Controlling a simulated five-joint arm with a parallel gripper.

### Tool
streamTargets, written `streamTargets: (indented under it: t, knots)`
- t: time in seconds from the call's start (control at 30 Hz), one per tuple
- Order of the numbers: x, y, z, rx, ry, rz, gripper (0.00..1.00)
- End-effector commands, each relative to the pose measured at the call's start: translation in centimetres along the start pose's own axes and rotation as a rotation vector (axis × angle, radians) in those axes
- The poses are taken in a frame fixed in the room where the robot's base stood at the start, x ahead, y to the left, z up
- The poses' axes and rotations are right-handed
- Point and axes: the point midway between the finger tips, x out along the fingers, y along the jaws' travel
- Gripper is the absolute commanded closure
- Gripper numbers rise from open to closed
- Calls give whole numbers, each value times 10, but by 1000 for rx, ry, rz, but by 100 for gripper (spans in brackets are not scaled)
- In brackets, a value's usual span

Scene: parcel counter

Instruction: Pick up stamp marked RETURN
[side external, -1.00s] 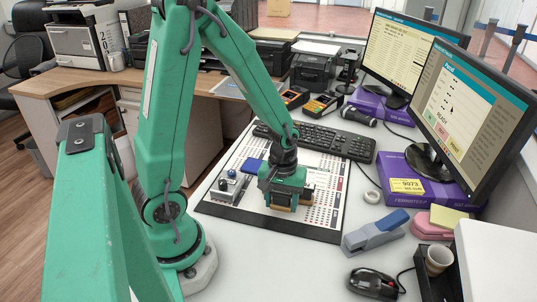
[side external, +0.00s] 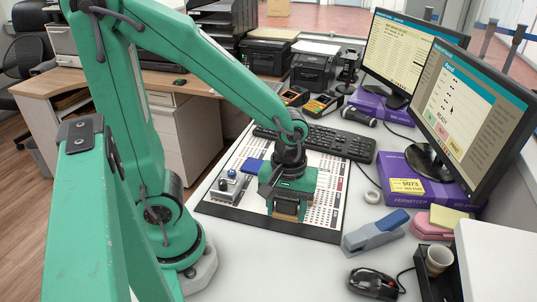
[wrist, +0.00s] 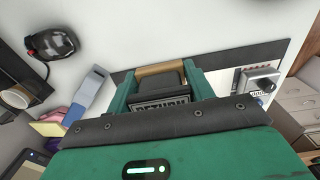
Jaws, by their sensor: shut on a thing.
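My gripper (side external: 287,212) is over the front part of the white printed board (side external: 320,226), its fingers pointing down. In the wrist view my gripper (wrist: 160,92) is shut on a dark block, the RETURN stamp (wrist: 160,103), with light letters that read RETURN partly cut off by my gripper body. A tan wooden strip shows at the far side of it. In the side view the stamp is mostly hidden between the fingers, and I cannot tell whether it touches the board.
A grey metal device (side external: 228,187) and a blue pad (side external: 252,166) are on the board left of my gripper. A keyboard (side external: 318,139) is behind.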

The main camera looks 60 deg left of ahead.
Motion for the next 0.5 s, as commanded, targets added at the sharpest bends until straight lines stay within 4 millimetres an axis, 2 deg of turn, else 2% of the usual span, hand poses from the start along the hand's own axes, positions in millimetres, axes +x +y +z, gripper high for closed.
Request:
streamTargets:
  t: [0.2, 0.5]
  knots:
    - [-7, 4, 11, 1, 0, 1, 70]
    - [-8, 4, 13, 0, 0, 0, 70]
